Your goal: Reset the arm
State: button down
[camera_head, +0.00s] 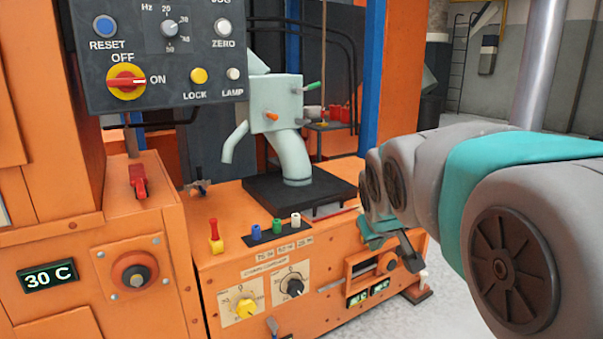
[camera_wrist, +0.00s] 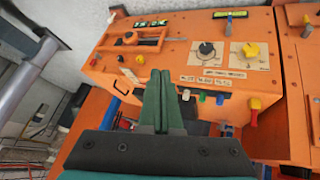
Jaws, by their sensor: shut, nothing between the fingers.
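My gripper (camera_wrist: 157,102) shows in the wrist view with its two green fingers pressed together and nothing between them. It points at the orange machine's front panel (camera_wrist: 180,60), which lies beyond the fingertips. In the head view my arm comes in from the right, and the gripper end (camera_head: 395,245) hangs in front of the machine's right part. The fingertips are hard to make out there. I cannot tell how far they are from the panel.
A dark control box (camera_head: 150,60) with a red and yellow switch hangs at upper left. The orange machine (camera_head: 230,270) carries knobs, small levers and coloured plugs. A pale green chute unit (camera_head: 277,105) stands on a black plate behind. Grey floor is open at right.

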jog(key=s+f+m+g, duration=0.1)
jog(key=s+f+g, duration=0.2)
jog(key=s, duration=0.8)
jog(key=s+f+m+g+p, duration=0.1)
jog(key=s+f+g, duration=0.2)
jog(key=s+f, duration=0.4)
jog(key=s+f+g+y, duration=0.1)
jog(key=s+f+g, duration=0.2)
jog(key=s, duration=1.2)
notch_tip(320, 180, down, 2)
jog(key=shift+d+f+m+p, duration=0.1)
jog(key=shift+d+m+p, duration=0.2)
jog(key=shift+m+p, duration=0.1)
jog(key=shift+a, duration=0.15)
